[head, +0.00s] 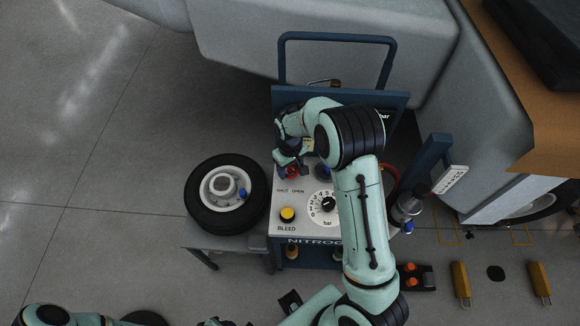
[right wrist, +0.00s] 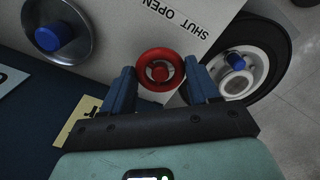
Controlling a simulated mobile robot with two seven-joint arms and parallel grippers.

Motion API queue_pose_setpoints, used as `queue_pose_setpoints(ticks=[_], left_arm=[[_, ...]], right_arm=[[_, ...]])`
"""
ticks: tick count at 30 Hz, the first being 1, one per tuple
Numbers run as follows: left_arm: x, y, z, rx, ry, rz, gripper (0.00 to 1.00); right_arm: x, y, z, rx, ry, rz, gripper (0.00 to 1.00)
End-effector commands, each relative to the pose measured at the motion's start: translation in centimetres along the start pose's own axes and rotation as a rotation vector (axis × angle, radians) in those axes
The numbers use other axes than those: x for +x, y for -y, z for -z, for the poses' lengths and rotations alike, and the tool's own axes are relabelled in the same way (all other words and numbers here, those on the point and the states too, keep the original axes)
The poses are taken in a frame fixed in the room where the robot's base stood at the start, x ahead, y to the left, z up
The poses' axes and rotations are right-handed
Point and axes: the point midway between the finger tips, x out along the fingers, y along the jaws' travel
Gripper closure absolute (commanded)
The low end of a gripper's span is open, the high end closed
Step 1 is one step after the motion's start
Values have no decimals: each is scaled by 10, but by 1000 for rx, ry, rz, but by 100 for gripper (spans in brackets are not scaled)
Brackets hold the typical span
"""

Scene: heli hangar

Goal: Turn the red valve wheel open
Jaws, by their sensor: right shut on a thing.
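The red valve wheel (head: 291,173) is on the pale panel of the nitrogen cart, just above the "SHUT OPEN" lettering. It is mostly covered by my right gripper (head: 289,161) in the head view. In the right wrist view the round red wheel (right wrist: 160,70) shows between the two blue fingers of my right gripper (right wrist: 160,84), one on each side. The right gripper is shut on the wheel. My left gripper does not show; only parts of my left arm are at the bottom edge of the head view.
A yellow bleed button (head: 287,214) and a round dial gauge (head: 325,206) sit on the panel below the wheel. A tyre (head: 199,218) lies on a stand to the left. A blue frame handle (head: 337,38) rises behind. Yellow chocks (head: 461,284) stand at right. Floor at left is clear.

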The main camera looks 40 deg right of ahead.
Motion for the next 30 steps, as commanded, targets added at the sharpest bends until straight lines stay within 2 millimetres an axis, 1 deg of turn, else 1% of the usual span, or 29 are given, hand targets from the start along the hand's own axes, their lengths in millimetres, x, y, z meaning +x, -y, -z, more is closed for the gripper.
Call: queue_pose_setpoints(ticks=[8,19,30], left_arm=[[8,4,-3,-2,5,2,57],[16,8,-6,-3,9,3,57],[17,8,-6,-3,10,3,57]], right_arm=[[1,-1,0,-178,-1,0,71],[0,-2,0,-527,-1,0,71],[0,-2,1,-878,-1,0,71]])
